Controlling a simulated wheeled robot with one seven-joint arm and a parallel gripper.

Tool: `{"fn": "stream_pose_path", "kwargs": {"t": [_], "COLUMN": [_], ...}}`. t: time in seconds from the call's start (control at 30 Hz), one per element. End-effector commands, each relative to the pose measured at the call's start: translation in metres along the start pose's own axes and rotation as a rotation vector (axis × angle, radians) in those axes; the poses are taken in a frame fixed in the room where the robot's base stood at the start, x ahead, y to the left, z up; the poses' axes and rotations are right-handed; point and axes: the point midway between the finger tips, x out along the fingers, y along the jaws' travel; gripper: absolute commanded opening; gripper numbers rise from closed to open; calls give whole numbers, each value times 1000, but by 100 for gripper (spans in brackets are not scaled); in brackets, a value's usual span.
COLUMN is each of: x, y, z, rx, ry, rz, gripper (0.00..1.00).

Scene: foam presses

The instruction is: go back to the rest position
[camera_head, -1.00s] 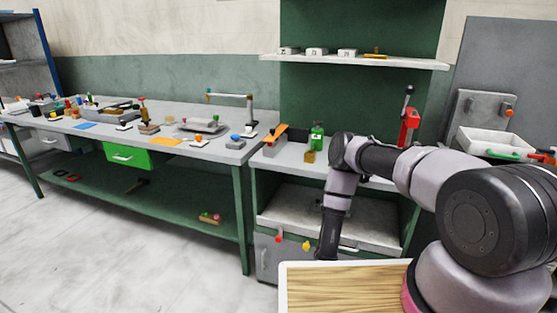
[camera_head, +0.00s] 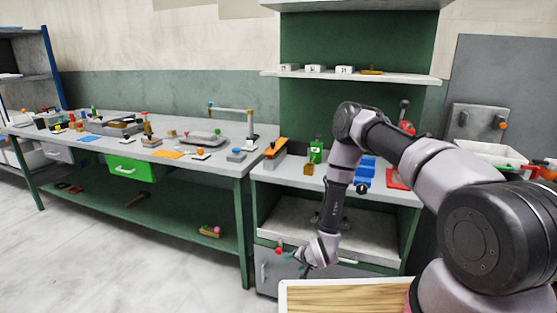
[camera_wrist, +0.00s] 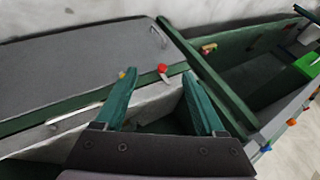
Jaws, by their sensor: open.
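My gripper (camera_head: 293,258) hangs low at the end of my bent arm, in front of the cabinet under the short workbench. In the wrist view my gripper (camera_wrist: 158,92) shows two teal fingers spread apart with nothing held between them. A red knob (camera_wrist: 162,68) and a yellow knob (camera_wrist: 121,75) on the cabinet show beyond the fingers. In the head view, the red knob (camera_head: 278,249) appears close to the fingertips; I cannot tell the gap.
A long workbench (camera_head: 215,165) with many small items and a green drawer (camera_head: 130,168) stands at left. The short workbench carries a green bottle (camera_head: 316,150) and a blue object (camera_head: 365,171). A wall shelf (camera_head: 420,78) hangs above. The floor (camera_head: 130,270) at front left is clear.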

Motion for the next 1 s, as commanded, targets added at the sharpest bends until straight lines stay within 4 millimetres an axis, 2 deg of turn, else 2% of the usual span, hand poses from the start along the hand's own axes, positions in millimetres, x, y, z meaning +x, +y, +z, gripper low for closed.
{"fn": "stream_pose_path", "kwargs": {"t": [0.03,0.17,0.27,0.4,0.5,0.73,0.9,1.0], "x": [-8,-38,-70,-124,-167,-278,-365,-416], "y": [-12,-41,-63,-91,-108,-138,-152,-156], "z": [-22,-77,-122,-174,-207,-260,-277,-280], "rx": [-11,-42,-66,-95,-113,-138,-144,-145], "ry": [11,26,37,51,62,83,94,99], "rz": [1,23,46,78,101,149,176,189], "gripper": [72,72,72,72,72,72,72,72]}}
